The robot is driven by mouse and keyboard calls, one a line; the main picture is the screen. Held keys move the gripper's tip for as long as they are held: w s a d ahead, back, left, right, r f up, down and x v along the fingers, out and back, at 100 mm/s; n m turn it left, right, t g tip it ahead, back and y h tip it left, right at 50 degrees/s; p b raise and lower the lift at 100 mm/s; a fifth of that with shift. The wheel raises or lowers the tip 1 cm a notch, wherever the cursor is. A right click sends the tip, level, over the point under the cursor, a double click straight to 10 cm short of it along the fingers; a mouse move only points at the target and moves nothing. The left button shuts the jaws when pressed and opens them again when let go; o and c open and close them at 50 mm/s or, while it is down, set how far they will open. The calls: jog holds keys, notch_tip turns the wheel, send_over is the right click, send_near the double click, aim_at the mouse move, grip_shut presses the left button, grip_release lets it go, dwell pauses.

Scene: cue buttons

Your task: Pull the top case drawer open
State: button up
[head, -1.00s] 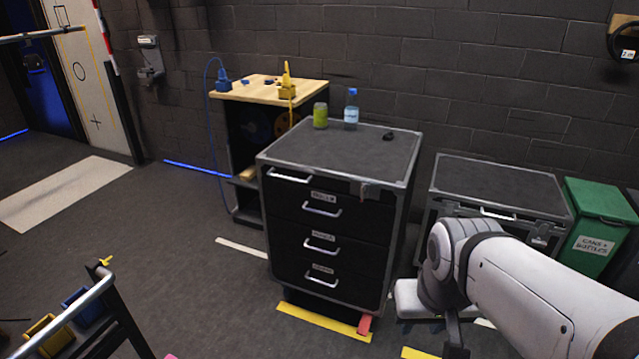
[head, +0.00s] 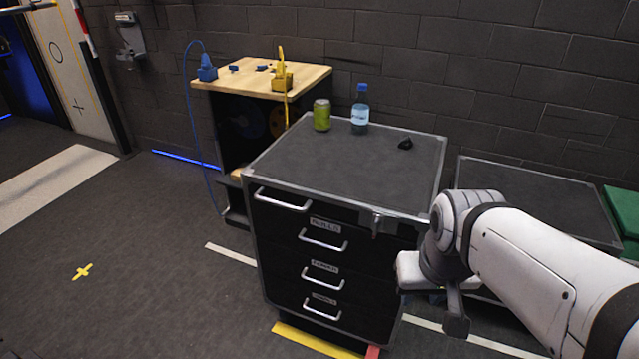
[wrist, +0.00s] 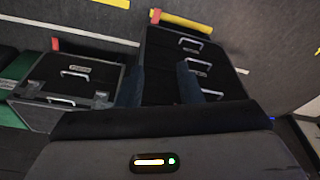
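The case (head: 345,175) is a dark drawer cabinet with a grey metal frame, standing left of my arm in the head view. Its top drawer handle (head: 283,199) is a pale bar just under the top edge, and that drawer looks shut. Lower drawers with labels and similar handles are shut too. A latch (head: 388,220) sits at the front right corner. In the wrist view the case (wrist: 165,50) appears upside down beyond my gripper (wrist: 160,82). The two fingers are apart with nothing seen between them. They look short of the case; the exact gap cannot be told.
A green can (head: 321,115), a blue-capped bottle (head: 360,110) and a small black object (head: 405,143) stand on the case. A wooden-topped stand (head: 250,78) is behind left. Another low case (head: 530,190) is at right. Floor at front left is clear.

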jog(key=shift+d+r, duration=0.1)
jog(key=n+t+y+b, duration=0.7)
jog(key=n+t+b, duration=0.5)
jog(key=n+b, duration=1.1)
send_near(318, 243)
jog(key=w+a+f+m+b, duration=0.1)
jog(key=w+m+b, duration=0.1)
jog(key=w, duration=0.1)
jog(key=x, duration=0.7)
jog(key=shift+s+a+f+b, duration=0.1)
jog(key=shift+a+b, duration=0.1)
jog(key=shift+b, duration=0.2)
